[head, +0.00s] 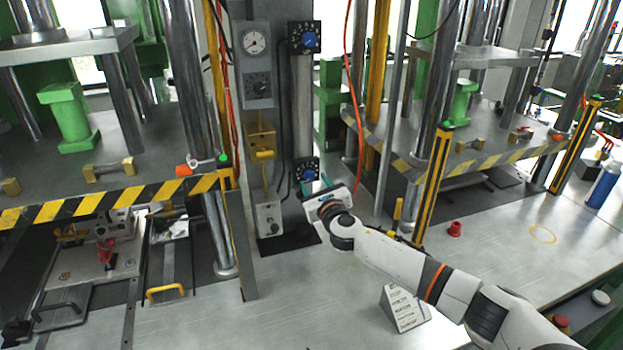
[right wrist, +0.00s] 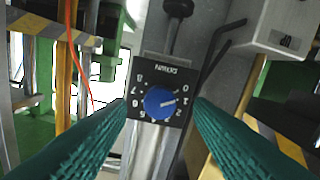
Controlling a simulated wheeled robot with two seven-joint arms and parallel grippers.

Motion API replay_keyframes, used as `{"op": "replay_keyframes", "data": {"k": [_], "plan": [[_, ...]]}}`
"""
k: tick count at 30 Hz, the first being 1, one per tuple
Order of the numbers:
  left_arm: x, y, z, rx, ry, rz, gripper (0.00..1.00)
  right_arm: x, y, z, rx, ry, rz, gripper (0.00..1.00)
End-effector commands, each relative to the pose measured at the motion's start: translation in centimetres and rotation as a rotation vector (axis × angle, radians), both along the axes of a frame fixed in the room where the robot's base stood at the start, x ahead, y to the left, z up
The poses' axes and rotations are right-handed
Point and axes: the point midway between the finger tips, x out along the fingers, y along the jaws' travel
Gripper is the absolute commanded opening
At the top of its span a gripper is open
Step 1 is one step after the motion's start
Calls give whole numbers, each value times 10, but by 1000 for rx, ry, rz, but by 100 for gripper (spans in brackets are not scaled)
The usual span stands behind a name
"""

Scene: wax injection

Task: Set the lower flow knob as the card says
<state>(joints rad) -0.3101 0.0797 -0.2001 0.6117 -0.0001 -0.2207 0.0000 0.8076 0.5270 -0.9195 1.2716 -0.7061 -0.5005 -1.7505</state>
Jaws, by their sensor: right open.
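The lower flow knob (head: 308,175) is a blue knob on a black dial plate, low on the grey column. In the right wrist view the knob (right wrist: 160,102) shows large and upside down; its white mark points to the right, near the low numbers, exact reading unclear. My right gripper (head: 318,188) is at the lower dial, its two teal fingers open. In the right wrist view the fingers lie on either side of the knob, apart from it; contact is not visible. The white card (head: 405,308) stands on the table, its lines too small to read. My left gripper is out of view.
A similar upper blue knob (head: 309,40) is on the same column. A red hose (head: 347,95) hangs to the right. Presses with striped edges flank the column. A red cap (head: 455,229) sits on the table.

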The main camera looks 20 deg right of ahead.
Motion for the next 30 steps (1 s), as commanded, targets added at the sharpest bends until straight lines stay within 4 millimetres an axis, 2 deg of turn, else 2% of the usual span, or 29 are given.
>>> {"op": "replay_keyframes", "data": {"k": [3, 7, 18, 20, 27, 30], "plan": [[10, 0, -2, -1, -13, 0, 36, 16, 1, 0, -1, -2, -2, 47], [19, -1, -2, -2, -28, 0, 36, 26, 1, 0, 0, -1, -1, 47], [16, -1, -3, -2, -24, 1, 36, 30, 1, 0, -1, 0, 1, 47], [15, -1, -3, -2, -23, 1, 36, 30, 1, 0, -1, 0, 1, 41], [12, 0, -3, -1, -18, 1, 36, 30, 1, 0, -1, 0, 1, 3], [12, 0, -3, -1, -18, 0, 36, 30, 1, 0, 1, 0, 1, 3]]}}
